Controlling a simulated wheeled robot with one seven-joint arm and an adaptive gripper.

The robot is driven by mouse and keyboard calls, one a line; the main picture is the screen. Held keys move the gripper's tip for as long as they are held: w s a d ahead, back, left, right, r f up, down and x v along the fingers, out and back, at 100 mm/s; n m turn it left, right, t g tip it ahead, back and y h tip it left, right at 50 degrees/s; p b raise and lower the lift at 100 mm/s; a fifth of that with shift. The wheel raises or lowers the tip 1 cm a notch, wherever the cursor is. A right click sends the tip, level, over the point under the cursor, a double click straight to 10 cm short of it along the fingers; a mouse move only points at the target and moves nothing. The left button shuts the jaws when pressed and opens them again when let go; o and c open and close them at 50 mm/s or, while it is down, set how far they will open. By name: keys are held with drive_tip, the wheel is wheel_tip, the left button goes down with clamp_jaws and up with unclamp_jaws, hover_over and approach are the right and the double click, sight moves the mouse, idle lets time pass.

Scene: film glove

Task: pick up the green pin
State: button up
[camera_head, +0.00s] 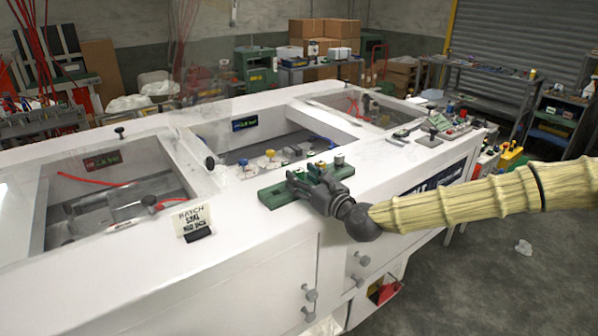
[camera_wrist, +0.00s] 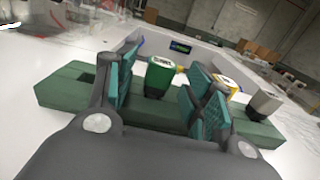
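The green pin (camera_wrist: 159,80), with a pale top, stands upright in the long green block (camera_wrist: 60,92). In the wrist view it shows between the teal-padded fingers of my gripper (camera_wrist: 163,68), with a visible gap on each side. My gripper is open; how far its tips are from the pin in depth is hard to tell. In the head view my gripper (camera_head: 318,180) is over the green block (camera_head: 272,197) and hides much of its middle.
A yellow pin (camera_wrist: 226,86), partly behind the right finger, and a grey pin (camera_wrist: 262,104) stand on the block's right part. Its left end has a dark empty slot. A sign (camera_head: 190,218) stands left on the white bench top (camera_head: 250,245). Clear white surface surrounds the block.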

drive_tip(key=shift+w+a+r+p, duration=0.15)
drive_tip(key=shift+w+a+p, duration=0.15)
drive_tip(key=shift+w+a, duration=0.3)
drive_tip(key=shift+w, duration=0.15)
drive_tip(key=c, duration=1.1)
